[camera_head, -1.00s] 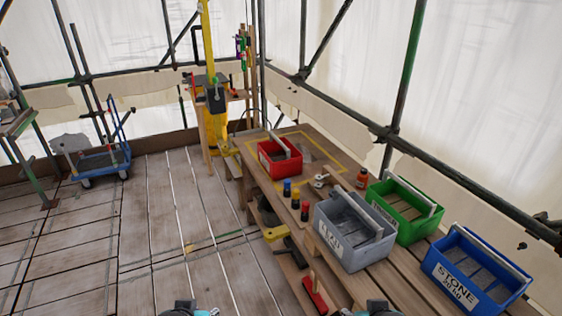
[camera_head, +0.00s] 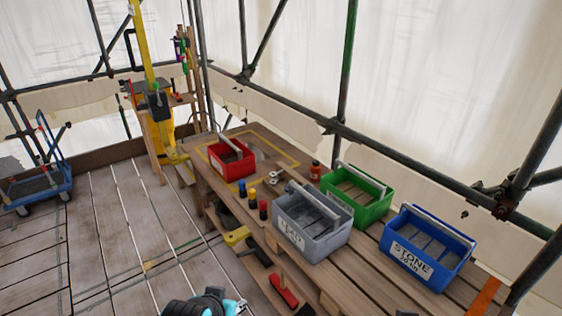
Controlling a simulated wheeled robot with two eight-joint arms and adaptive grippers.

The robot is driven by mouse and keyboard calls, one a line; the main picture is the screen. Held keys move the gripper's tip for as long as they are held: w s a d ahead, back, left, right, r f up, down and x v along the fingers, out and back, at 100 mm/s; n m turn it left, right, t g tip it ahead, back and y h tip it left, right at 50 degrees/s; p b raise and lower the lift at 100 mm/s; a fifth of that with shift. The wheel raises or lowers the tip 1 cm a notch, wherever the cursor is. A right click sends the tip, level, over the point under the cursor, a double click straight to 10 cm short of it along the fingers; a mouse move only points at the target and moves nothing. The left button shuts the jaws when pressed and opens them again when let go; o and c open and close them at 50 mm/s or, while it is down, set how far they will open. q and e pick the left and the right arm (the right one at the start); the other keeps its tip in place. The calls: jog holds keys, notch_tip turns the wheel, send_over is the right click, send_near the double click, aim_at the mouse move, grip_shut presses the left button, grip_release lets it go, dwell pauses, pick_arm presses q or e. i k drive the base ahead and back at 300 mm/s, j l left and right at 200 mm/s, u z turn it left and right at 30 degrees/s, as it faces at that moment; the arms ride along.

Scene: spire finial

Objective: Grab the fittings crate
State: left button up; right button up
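Four open crates with pale carry bars stand on the wooden bench (camera_head: 365,275). The grey crate (camera_head: 322,246) has a label that seems to read LEAD. The blue crate (camera_head: 403,277) at the right reads STONE. The green crate (camera_head: 371,211) and the small red crate (camera_head: 234,170) show no readable label, so I cannot tell which is the fittings crate. My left gripper (camera_head: 230,304), dark with teal parts, is at the bottom edge, apart from all crates; its fingers are unclear. Only a sliver of what may be my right gripper shows at the bottom edge.
Small blue, yellow and red-topped bottles (camera_head: 252,195) and an orange bottle (camera_head: 315,170) stand among the crates. A red-handled brush (camera_head: 284,291) lies on a lower shelf. Scaffold poles and sheeting close off the far side.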

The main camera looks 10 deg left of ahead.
aim_at(233, 160)
jog(key=i+j+z, duration=0.15)
jog(key=z, duration=0.2)
jog(key=i+j+z, duration=0.15)
jog(key=j+z, duration=0.2)
jog(key=i+j+z, duration=0.1)
jog(key=j+z, duration=0.75)
jog(key=j, duration=0.6)
jog(key=j+z, duration=0.15)
jog(key=j, duration=0.55)
jog(key=j+z, duration=0.1)
jog(key=j, duration=0.6)
jog(key=k+j+z, duration=0.15)
jog(key=j, duration=0.55)
jog(key=j+z, duration=0.1)
jog(key=j, duration=0.6)
jog(key=k+j, duration=0.1)
jog(key=j, duration=0.45)
jog(key=k+j, duration=0.1)
jog(key=j, duration=0.4)
